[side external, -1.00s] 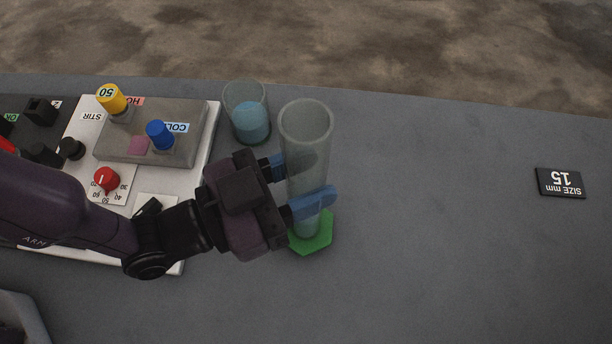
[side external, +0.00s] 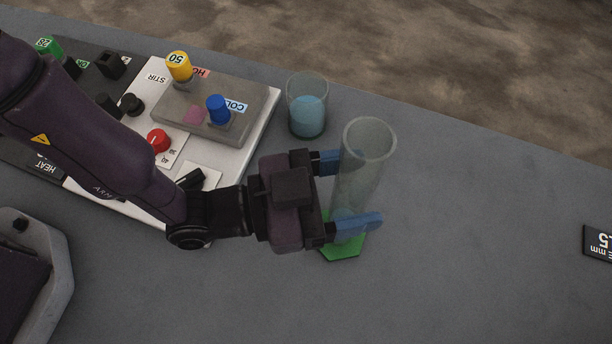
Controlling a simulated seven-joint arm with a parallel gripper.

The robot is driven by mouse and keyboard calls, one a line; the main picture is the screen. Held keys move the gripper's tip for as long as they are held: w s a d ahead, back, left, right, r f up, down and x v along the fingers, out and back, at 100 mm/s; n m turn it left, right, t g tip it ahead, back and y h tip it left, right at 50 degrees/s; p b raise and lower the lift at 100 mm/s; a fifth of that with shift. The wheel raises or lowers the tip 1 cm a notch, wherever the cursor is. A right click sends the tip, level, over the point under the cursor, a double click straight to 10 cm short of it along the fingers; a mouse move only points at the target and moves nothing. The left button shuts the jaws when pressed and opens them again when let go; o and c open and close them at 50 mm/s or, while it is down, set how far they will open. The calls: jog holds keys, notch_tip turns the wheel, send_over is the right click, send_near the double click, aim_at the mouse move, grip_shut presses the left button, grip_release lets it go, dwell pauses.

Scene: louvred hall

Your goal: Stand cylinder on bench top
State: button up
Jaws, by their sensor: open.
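The cylinder (side external: 366,165) is a tall clear tube on a green hexagonal foot (side external: 343,250). It stands upright on the grey bench top (side external: 470,240), with its foot on the surface. My gripper (side external: 352,192) is open, with its two blue fingers on either side of the lower part of the tube. The near finger hides part of the tube's lower end and foot. I cannot tell whether either finger touches the glass.
A beaker of blue liquid (side external: 307,112) stands just behind the gripper. A white panel (side external: 215,165) with coloured knobs and a grey block lies to the left. A black size label (side external: 598,243) lies at the right edge.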

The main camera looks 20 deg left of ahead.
jog(key=shift+r, duration=0.15)
jog(key=v, duration=1.2)
jog(key=w+a+r+n+t+y, duration=0.1)
jog(key=w+a+r+y, duration=0.15)
jog(key=w, duration=0.25)
jog(key=w+a+r+n+y, duration=0.1)
jog(key=w+a+r+y, duration=0.15)
jog(key=w+r, duration=0.2)
jog(key=w+a+r+n+y, duration=0.35)
jog(key=a+r+y, duration=0.2)
jog(key=a, duration=0.75)
jog(key=s+a+r+n+g+y, duration=0.2)
jog(key=s+a+r+n, duration=0.1)
jog(key=s+a, duration=0.4)
jog(key=s+a+r+n+g+y, duration=0.2)
jog(key=s+a+r+n+y, duration=0.1)
jog(key=s+a, duration=0.4)
jog(key=a+r, duration=0.1)
jog(key=a, duration=0.2)
jog(key=shift+s+a+r, duration=0.2)
jog(key=shift+a+r, duration=0.1)
